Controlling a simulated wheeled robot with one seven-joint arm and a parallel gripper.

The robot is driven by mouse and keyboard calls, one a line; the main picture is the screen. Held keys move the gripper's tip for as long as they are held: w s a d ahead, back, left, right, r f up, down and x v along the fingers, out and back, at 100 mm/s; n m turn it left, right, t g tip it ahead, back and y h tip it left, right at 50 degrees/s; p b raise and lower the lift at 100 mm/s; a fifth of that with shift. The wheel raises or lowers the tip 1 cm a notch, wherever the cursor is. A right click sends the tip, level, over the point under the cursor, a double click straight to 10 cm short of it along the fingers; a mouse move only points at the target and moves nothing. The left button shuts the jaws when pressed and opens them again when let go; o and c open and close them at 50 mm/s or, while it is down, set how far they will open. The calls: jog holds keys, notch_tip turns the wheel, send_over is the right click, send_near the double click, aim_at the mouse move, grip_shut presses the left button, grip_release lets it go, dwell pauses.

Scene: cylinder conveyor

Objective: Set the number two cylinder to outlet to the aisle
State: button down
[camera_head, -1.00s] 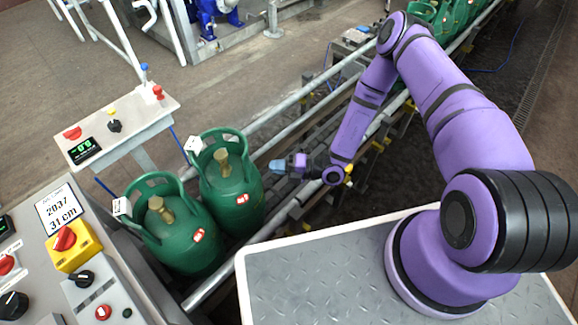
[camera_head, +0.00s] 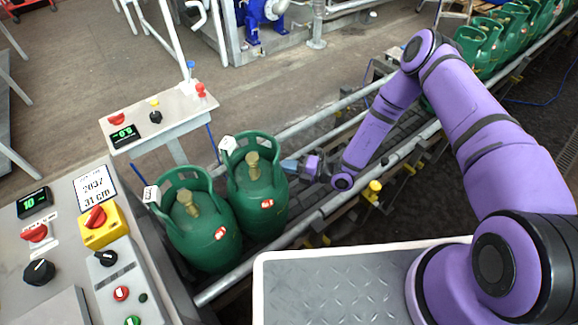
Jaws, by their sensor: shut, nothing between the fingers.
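Two green gas cylinders with collar handles stand upright side by side at the near end of the conveyor. The nearer one (camera_head: 207,243) is at the left, and the farther one (camera_head: 259,196) is just behind it to the right. Each has a brass valve, a white tag on its collar and a small red label too small to read. My gripper (camera_head: 288,165) is shut and empty, level with the upper right side of the farther cylinder. I cannot tell whether it touches that cylinder.
A control panel (camera_head: 68,240) with knobs and buttons stands at the left. A small console (camera_head: 172,118) with a display and switches stands behind the cylinders. Conveyor rails (camera_head: 330,208) run toward more green cylinders (camera_head: 480,42) at the upper right.

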jog(key=shift+w+n+g, duration=0.4)
jog(key=shift+g, duration=0.2)
jog(key=shift+w+n+g, duration=0.3)
jog(key=shift+g, duration=0.2)
jog(key=shift+w+a+n+g+y, duration=0.15)
jog(key=shift+w+a+n+g, duration=0.1)
jog(key=shift+w+n+g, duration=0.45)
jog(key=shift+w+a+n+g+y, duration=0.15)
jog(key=shift+w+n+g, duration=0.3)
jog(key=shift+w+g, duration=0.5)
jog(key=shift+w+a+n+g+y, duration=0.1)
jog(key=shift+w+a+n+g, duration=0.2)
jog(key=shift+w+n+g, duration=0.5)
jog(key=shift+s+m, duration=0.1)
jog(key=shift+m, duration=0.15)
jog(key=shift+s, duration=0.1)
